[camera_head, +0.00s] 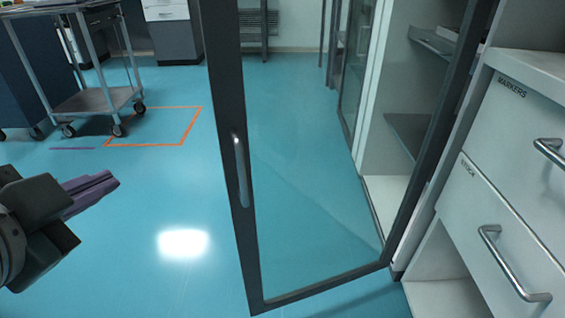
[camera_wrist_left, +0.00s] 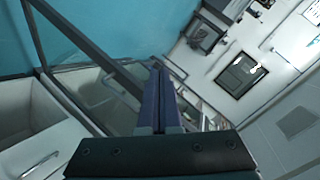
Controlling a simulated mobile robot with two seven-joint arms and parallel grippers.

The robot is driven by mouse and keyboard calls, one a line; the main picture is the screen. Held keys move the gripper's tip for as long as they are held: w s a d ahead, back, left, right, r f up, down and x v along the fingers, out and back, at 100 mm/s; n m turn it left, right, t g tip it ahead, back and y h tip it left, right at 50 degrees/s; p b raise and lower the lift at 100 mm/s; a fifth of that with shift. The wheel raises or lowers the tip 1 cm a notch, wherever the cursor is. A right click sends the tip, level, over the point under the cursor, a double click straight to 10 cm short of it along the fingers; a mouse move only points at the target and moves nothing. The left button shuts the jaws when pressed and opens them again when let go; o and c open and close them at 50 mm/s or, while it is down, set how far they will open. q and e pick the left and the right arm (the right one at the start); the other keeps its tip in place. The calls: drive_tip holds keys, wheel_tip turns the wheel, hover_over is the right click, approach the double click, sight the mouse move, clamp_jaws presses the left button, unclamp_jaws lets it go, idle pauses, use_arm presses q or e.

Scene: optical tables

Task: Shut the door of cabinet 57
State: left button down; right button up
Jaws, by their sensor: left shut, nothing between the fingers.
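A glass door (camera_head: 246,245) with a dark frame stands wide open in the head view, swung out over the floor. Behind the glass is the open cabinet (camera_head: 384,192), with white walls and grey shelves; no number 57 is readable. My left gripper (camera_head: 108,183) is shut and empty, left of the door's free edge and apart from it. In the left wrist view its closed fingers (camera_wrist_left: 159,80) point up the picture, with a dark door frame (camera_wrist_left: 72,32) beyond them. My right gripper is not in view.
White drawers (camera_head: 510,205), one labelled MARKERS, stand right of the cabinet. A wheeled cart (camera_head: 100,100) stands at the back left near an orange floor outline (camera_head: 183,143). The blue floor (camera_head: 170,205) between my left gripper and the door is clear.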

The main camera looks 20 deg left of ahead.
use_arm(q)
drive_tip(key=w+d+f+m+t+h+b, duration=0.45)
drive_tip(key=d+f+m+h+b, duration=0.2)
drive_tip(key=f+m+b, duration=0.5)
drive_tip(key=w+d+r+m+b, duration=0.1)
drive_tip(key=w, duration=0.7)
drive_tip(key=shift+w+d+t, duration=0.15)
drive_tip(key=shift+w+t, duration=0.2)
drive_tip(key=shift+t, duration=0.1)
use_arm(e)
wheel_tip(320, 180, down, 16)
use_arm(q)
drive_tip(key=shift+r+h, duration=0.1)
drive_tip(key=shift+h, duration=0.15)
